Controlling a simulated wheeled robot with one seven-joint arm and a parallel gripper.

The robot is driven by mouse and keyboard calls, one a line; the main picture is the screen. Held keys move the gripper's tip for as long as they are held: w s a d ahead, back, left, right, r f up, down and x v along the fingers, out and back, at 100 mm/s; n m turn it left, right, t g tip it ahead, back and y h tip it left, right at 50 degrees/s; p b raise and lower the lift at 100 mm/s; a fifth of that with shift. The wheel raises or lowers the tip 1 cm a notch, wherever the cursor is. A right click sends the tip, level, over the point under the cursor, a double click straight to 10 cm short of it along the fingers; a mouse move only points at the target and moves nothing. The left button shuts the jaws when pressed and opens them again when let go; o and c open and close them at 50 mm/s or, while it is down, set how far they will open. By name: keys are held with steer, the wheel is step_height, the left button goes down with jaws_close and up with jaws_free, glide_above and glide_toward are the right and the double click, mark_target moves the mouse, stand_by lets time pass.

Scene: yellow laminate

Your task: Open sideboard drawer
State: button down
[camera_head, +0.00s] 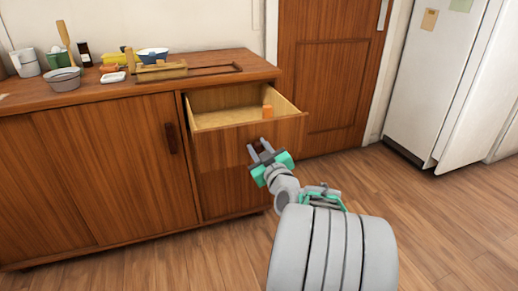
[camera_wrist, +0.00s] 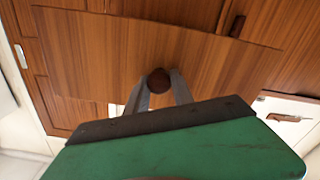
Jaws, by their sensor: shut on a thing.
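The wooden sideboard (camera_head: 100,170) stands along the wall at the left in the head view. My gripper (camera_head: 260,148) is at the drawer's front. In the wrist view the drawer front (camera_wrist: 110,50) fills the upper middle. A round dark knob (camera_wrist: 158,81) sits between the two fingertips (camera_wrist: 159,86), and the fingers are shut on it.
Bowls, a mug, bottles and a wooden tool lie on the sideboard top (camera_head: 215,62). A wooden door (camera_head: 325,75) stands behind the drawer, and a white fridge (camera_head: 440,80) is at the right. The wooden floor (camera_head: 440,220) at the right is clear.

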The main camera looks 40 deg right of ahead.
steer(key=c, duration=1.1)
jaws_free()
steer(key=v, duration=0.8)
steer(key=shift+p, duration=0.35)
steer(key=shift+w, duration=0.15)
